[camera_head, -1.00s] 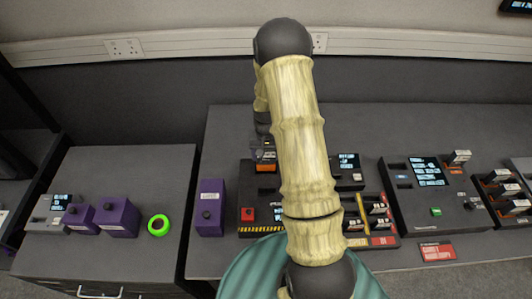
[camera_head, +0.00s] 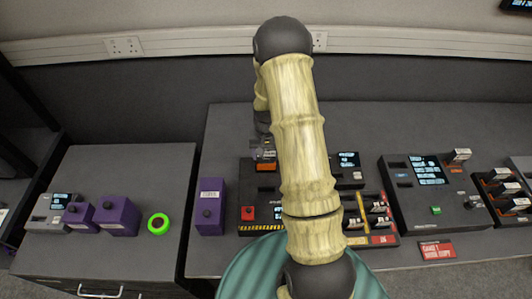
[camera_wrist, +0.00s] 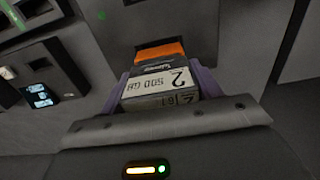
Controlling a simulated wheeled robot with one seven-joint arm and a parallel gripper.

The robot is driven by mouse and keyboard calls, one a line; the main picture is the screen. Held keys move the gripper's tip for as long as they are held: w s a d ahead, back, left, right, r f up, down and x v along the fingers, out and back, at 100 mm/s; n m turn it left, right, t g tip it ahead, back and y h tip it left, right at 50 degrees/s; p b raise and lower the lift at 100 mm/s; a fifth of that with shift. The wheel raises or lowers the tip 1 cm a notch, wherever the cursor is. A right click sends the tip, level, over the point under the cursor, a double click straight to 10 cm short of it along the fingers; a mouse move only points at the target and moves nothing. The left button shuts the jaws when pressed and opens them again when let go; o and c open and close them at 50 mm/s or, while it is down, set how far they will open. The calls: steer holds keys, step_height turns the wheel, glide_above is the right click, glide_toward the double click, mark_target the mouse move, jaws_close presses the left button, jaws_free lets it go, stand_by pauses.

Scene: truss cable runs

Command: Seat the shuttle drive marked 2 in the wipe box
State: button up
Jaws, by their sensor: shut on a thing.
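The shuttle drive marked 2 (camera_wrist: 158,92) has a white label reading 500 GB and an orange part (camera_wrist: 160,50) at its far end. My gripper (camera_wrist: 163,84) is shut on it, with a purple finger on each side. The orange end meets a dark housing; how deep it sits there, I cannot tell. In the head view, orange shows (camera_head: 265,167) below my gripper (camera_head: 264,150), over the back left of a dark box with a yellow-black stripe (camera_head: 262,228), apparently the wipe box.
A red button (camera_head: 249,213) is on the striped box's front left. Several drives stand in a bay (camera_head: 377,208) at its right. A purple box (camera_head: 210,208) stands close left. Another dark console (camera_head: 436,190) stands right. A green ring (camera_head: 158,223) lies on the left cabinet.

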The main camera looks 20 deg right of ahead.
mark_target(266, 161)
steer(key=shift+f+b, duration=1.55)
steer(key=shift+f, duration=0.6)
stand_by(2.0)
steer(key=o, duration=1.5)
steer(key=shift+r, duration=0.1)
steer(key=shift+r+p, duration=2.6)
steer(key=shift+r, duration=1.1)
